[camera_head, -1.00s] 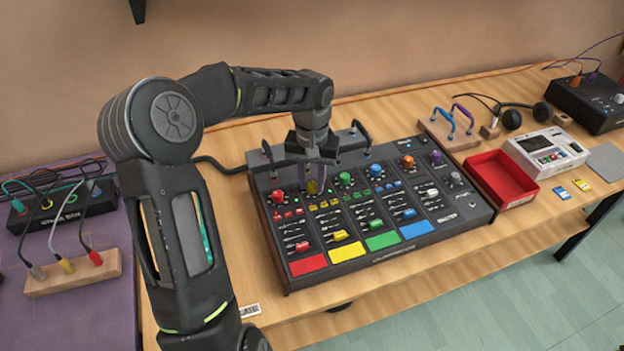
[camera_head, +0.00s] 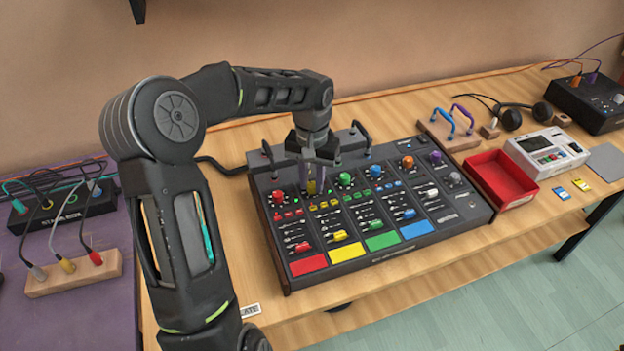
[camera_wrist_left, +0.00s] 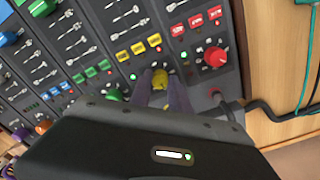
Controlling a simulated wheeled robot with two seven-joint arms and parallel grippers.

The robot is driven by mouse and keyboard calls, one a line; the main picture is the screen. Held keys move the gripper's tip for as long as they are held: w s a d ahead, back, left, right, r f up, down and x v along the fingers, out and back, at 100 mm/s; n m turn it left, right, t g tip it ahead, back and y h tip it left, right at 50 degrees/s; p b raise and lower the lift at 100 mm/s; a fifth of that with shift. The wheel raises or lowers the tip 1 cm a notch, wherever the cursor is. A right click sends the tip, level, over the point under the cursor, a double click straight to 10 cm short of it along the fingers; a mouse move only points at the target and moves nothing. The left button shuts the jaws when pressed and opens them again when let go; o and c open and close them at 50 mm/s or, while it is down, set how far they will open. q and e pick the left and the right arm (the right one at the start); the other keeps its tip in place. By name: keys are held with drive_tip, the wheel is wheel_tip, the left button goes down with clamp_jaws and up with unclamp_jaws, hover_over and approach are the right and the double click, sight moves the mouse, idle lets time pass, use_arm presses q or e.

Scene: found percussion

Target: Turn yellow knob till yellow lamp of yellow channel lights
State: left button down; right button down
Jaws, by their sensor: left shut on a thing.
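The black mixer (camera_head: 443,228) lies on the wooden table with coloured channel strips. The yellow knob (camera_head: 312,188) is near the top of the yellow channel; it also shows in the left wrist view (camera_wrist_left: 160,79). My left gripper (camera_head: 312,185) points down with its purple fingers on either side of the knob, shut on it. A small green light glows near the knob. I cannot tell whether a yellow lamp is lit. My right gripper is not in view.
The red knob (camera_head: 278,196) and green knob (camera_head: 345,179) flank the yellow one closely. A red tray (camera_head: 531,191) and a white device (camera_head: 546,151) stand to the right. A plug block (camera_head: 75,275) lies at the left.

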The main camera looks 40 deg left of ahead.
sight(312, 185)
use_arm(q)
drive_tip(key=shift+m+p, duration=0.4)
drive_tip(key=shift+m, duration=2)
drive_tip(key=c, duration=1.2)
unclamp_jaws()
drive_tip(key=shift+c, duration=0.2)
drive_tip(key=shift+r, duration=0.15)
wheel_tip(312, 185, up, 8)
drive_tip(key=shift+f, duration=0.2)
